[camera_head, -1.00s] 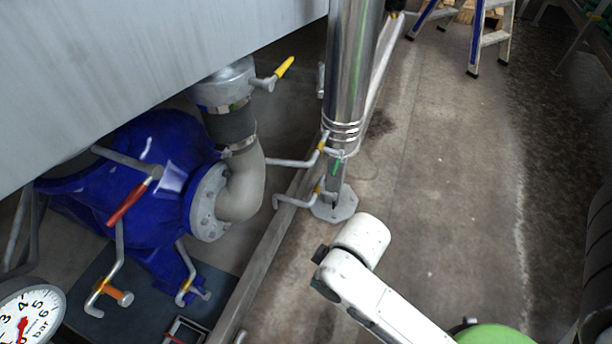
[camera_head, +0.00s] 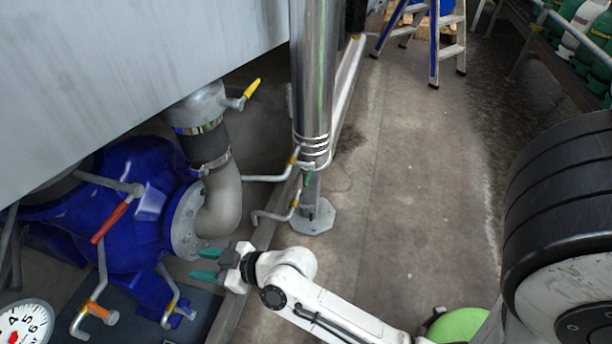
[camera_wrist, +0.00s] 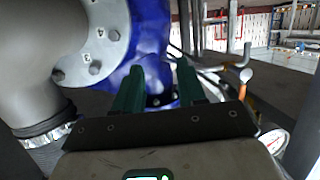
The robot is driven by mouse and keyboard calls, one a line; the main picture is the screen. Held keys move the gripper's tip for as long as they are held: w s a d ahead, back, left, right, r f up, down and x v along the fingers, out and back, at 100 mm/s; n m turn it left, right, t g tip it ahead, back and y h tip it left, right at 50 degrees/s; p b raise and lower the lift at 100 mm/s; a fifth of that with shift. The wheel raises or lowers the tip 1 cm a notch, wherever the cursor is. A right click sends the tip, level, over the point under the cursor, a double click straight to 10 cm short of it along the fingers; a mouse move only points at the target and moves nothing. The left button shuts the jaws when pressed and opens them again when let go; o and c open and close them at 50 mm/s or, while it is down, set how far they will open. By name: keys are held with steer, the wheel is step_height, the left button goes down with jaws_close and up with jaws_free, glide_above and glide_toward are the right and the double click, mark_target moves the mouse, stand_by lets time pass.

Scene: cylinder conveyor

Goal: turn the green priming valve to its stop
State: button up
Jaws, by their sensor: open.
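The small green valve handle (camera_head: 308,180) sits on a thin pipe beside the steel column, just above its base plate. My gripper (camera_head: 205,265) is in front of the grey pipe elbow and flange, below and left of the green handle and clearly apart from it. Its two green fingers point left and are spread with nothing between them. In the wrist view my gripper (camera_wrist: 160,66) points at the blue pump housing (camera_wrist: 152,28). I cannot make out the green handle in the wrist view.
The blue pump (camera_head: 135,205), its grey elbow (camera_head: 222,200) and several bent pipes with yellow, red and orange handles crowd the left. The steel column (camera_head: 311,90) stands on a plate (camera_head: 312,217). A pressure gauge (camera_head: 22,325) is at lower left.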

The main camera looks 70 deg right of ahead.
steer(key=w+d+r+m+t+h, duration=0.3)
steer(key=d+r+m+t+h, duration=0.1)
steer(key=d+h, duration=0.35)
steer(key=m+g+h+p, duration=0.2)
steer(key=m+g+h, duration=1.1)
steer(key=g, duration=0.4)
glide_toward(309, 174)
steer(key=shift+m, duration=0.3)
steer(key=d+b, duration=0.1)
steer(key=d, duration=0.1)
steer(key=d+b, duration=0.1)
steer(key=d, duration=0.2)
steer(key=d+f+b, duration=0.1)
steer(key=d+b, duration=0.1)
steer(key=d, duration=0.1)
steer(key=shift+w+d, duration=0.2)
steer(key=shift+w, duration=0.2)
steer(key=shift+w+d+r, duration=0.1)
steer(key=shift+d+r, duration=0.05)
steer(key=shift+d, duration=0.6)
jaws_close()
